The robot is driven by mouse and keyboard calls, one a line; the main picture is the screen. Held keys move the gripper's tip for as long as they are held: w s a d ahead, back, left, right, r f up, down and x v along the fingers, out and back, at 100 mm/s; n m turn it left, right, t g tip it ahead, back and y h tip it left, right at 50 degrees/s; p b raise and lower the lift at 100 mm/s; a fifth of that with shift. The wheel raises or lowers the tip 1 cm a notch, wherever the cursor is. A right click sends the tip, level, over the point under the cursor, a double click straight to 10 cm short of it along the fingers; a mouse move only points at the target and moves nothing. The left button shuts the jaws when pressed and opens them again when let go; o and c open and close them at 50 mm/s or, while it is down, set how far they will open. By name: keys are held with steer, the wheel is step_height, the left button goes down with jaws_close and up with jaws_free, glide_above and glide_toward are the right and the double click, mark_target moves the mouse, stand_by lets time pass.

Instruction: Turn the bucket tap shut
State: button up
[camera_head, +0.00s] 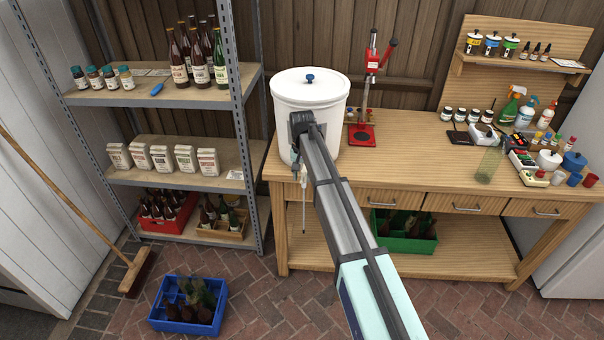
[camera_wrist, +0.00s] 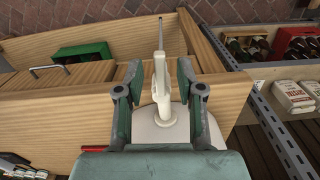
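The white bucket (camera_head: 310,95) with a white lid and blue knob stands at the left end of the wooden bench. In the head view my gripper (camera_head: 301,140) is at the bucket's front and hides part of it. The white bucket tap (camera_wrist: 162,85) shows in the wrist view, with a thin tube (camera_wrist: 160,32) reaching out from it past the bench edge. My gripper (camera_wrist: 160,78) has its two fingers apart, one on each side of the tap, with gaps visible. The tube (camera_head: 304,215) hangs below my gripper in the head view.
The workbench (camera_head: 420,150) holds a red capping press (camera_head: 363,125) close right of the bucket, and bottles and jars farther right. A metal shelf (camera_head: 245,130) stands close on the left. A blue crate (camera_head: 187,305) lies on the brick floor.

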steer(key=shift+f, duration=0.15)
jaws_close()
steer(key=shift+a+m, duration=0.15)
steer(key=shift+m, duration=0.15)
steer(key=shift+w+a+m+b, duration=0.7)
steer(key=shift+m+b, duration=0.25)
steer(key=shift+m, duration=1.85)
steer(key=shift+w+a+m+b, duration=0.55)
steer(key=shift+w+m+b, duration=0.35)
steer(key=shift+m, duration=1.9)
steer(key=shift+w+a+m+b, duration=0.65)
steer(key=shift+m+b, duration=0.35)
steer(key=shift+m, duration=1.8)
